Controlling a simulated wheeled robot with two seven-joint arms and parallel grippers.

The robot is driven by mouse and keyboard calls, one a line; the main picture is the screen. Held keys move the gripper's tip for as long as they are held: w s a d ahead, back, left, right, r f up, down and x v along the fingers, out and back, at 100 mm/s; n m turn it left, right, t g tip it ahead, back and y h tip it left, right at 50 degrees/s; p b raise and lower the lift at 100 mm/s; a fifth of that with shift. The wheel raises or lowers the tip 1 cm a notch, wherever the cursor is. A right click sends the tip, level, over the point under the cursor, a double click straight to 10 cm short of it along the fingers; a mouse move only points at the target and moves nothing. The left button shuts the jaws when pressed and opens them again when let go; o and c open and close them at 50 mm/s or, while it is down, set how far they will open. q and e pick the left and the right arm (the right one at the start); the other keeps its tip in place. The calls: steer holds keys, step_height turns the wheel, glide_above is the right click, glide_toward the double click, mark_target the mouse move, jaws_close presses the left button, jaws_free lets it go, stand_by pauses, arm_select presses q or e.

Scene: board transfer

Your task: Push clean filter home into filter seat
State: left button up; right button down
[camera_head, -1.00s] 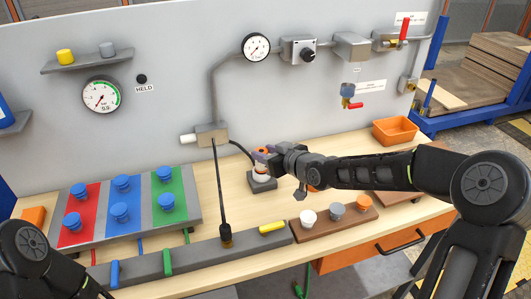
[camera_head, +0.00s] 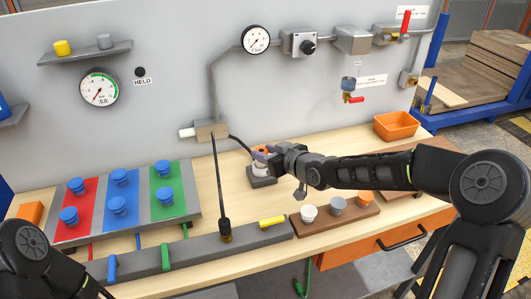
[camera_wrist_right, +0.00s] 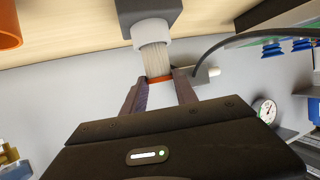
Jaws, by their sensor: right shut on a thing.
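The clean filter has a pale pleated body and an orange end cap; it shows best in the right wrist view (camera_wrist_right: 156,60). In the head view its orange top (camera_head: 262,149) shows beside my gripper. The filter seat is a dark grey block (camera_head: 262,182) on the bench, with a white collar (camera_wrist_right: 150,30) in the wrist view. The filter stands in line with the collar, its far end at or inside it; the depth is hidden. My right gripper (camera_head: 262,156) is shut on the filter at the orange cap. My left gripper is out of view.
A brown tray (camera_head: 335,222) with white, grey and orange pieces lies right of the seat. A black hose (camera_head: 239,145) runs from the wall fitting behind the seat. A thin dark rod (camera_head: 219,185) stands left. An orange bin (camera_head: 396,126) stands at the back right.

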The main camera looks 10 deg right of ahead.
steer(key=shift+f+b, duration=0.35)
steer(key=shift+f, duration=0.3)
steer(key=c, duration=0.9)
jaws_free()
steer(key=shift+r, duration=0.1)
steer(key=shift+s+d+r, duration=0.1)
steer(key=shift+s, duration=0.05)
steer(key=p+v, duration=0.2)
steer(key=v, duration=0.5)
steer(key=shift+s, duration=0.2)
